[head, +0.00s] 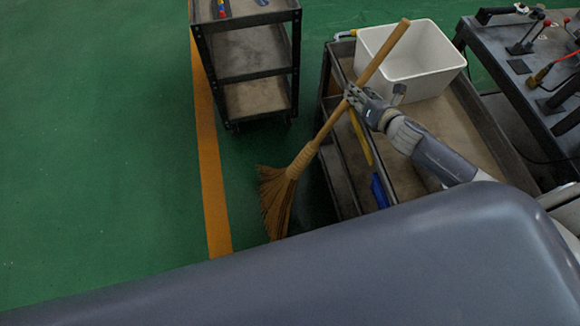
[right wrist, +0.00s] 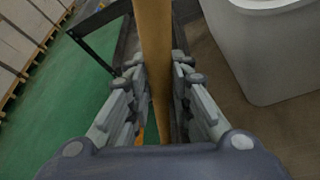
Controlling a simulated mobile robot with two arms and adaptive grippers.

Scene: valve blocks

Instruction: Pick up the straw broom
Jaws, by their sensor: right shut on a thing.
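The straw broom (head: 318,138) is tilted, with its wooden handle up to the right and its straw head (head: 276,198) down to the left, beside the cart. My right gripper (head: 353,97) is shut on the broom's handle, at about the middle of the handle. In the right wrist view, the handle (right wrist: 153,60) runs up between the two fingers of my right gripper (right wrist: 160,95). Whether the straw touches the floor I cannot tell. My left gripper is not in view.
A cart (head: 440,137) beside the broom holds a white bin (head: 425,75) and a blue-handled tool (head: 379,190). A dark shelf cart (head: 250,50) stands at the back. A workbench (head: 500,60) with tools is at the right. Green floor at the left is clear, with an orange line (head: 209,160).

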